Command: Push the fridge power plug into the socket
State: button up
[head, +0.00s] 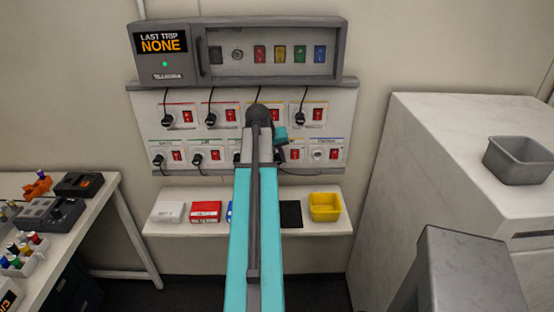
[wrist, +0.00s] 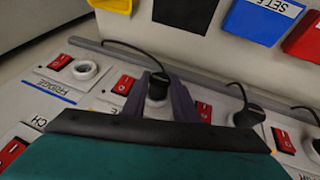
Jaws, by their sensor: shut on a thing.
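My gripper (wrist: 162,92) is shut on a black plug (wrist: 157,83) with a dark cable, seen between its fingers in the wrist view. The plug is at the outlet beside the fridge outlet; I cannot tell whether it is seated there or just in front. The white round fridge socket (wrist: 88,70), above a blue-lined FRIDGE label (wrist: 50,88), is empty. It also shows in the head view (head: 317,154) at the right end of the lower row. In the head view my arm hides part of the panel and most of my gripper.
Other black plugs (head: 211,119) with cables sit in neighbouring outlets with red switches, one close beside my gripper (wrist: 247,117). A shelf (head: 180,228) below holds boxes and a yellow bin (head: 325,207). A grey trip unit (head: 240,50) hangs above. A white cabinet (head: 450,130) stands right.

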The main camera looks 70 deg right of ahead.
jog(key=o, duration=1.2)
jog(key=shift+c, duration=0.2)
jog(key=b+v, duration=0.3)
jog(key=v, duration=1)
jog(key=shift+r, duration=0.4)
